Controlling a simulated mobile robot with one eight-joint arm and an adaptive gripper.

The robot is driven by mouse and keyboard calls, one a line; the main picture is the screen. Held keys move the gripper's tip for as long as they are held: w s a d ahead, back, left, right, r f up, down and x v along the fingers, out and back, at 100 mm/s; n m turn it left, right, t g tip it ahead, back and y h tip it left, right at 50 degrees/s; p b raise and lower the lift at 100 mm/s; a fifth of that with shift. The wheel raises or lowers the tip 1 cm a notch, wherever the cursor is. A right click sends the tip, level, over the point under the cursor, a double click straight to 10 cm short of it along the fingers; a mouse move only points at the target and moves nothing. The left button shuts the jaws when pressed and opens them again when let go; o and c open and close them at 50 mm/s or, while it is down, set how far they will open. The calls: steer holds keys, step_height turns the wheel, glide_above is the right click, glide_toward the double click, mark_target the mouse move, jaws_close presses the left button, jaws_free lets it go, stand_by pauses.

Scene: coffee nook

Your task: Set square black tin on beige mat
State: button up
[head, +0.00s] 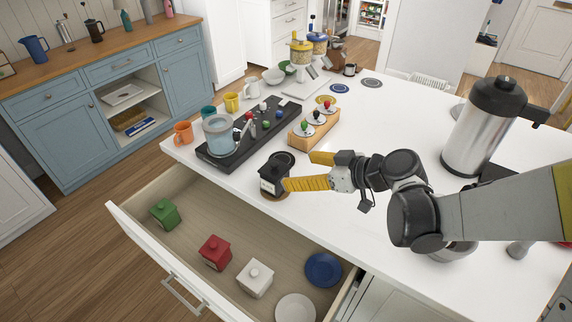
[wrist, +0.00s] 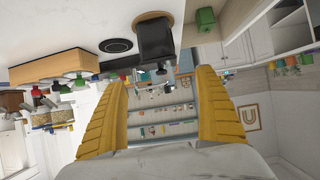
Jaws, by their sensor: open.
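The square black tin (head: 272,176) stands upright on a round tan-beige mat (head: 267,194) near the counter's drawer-side edge. In the wrist view the tin (wrist: 155,42) shows upside down with its base on the beige mat (wrist: 175,17), whose rim shows around it. My gripper (head: 297,170) is open beside the tin, its yellow fingers apart. In the wrist view the tin lies beyond the open fingertips (wrist: 161,78), roughly in line with the space between them. Nothing is held. In the head view one fingertip is close to the tin's right side; I cannot tell whether it touches.
A black disc (head: 284,157) lies just behind the tin. A wooden rack (head: 314,129) and a dark tray (head: 250,132) with a glass container (head: 218,135) stand farther back. The open drawer (head: 190,250) below holds green, red and white tins and two plates.

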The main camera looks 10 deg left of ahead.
steer(key=s+d+r+m+h, duration=0.1)
steer(key=s+d+m+h, duration=0.2)
steer(key=d, duration=0.6)
steer(key=s+d+r+m+t+h, duration=0.1)
steer(key=s+d+m+h, duration=0.3)
steer(key=s+d, duration=0.4)
steer(key=s+d+r+m+t+h, duration=0.1)
steer(key=s+d+r+m+h, duration=0.2)
steer(key=d, duration=0.6)
steer(key=s+m+h, duration=0.1)
steer(key=s+m, duration=0.1)
steer(key=m, duration=0.1)
steer(key=shift+s+d+r, duration=0.2)
steer(key=shift+s+d, duration=0.1)
steer(key=shift+d, duration=0.05)
steer(key=shift+a, duration=0.1)
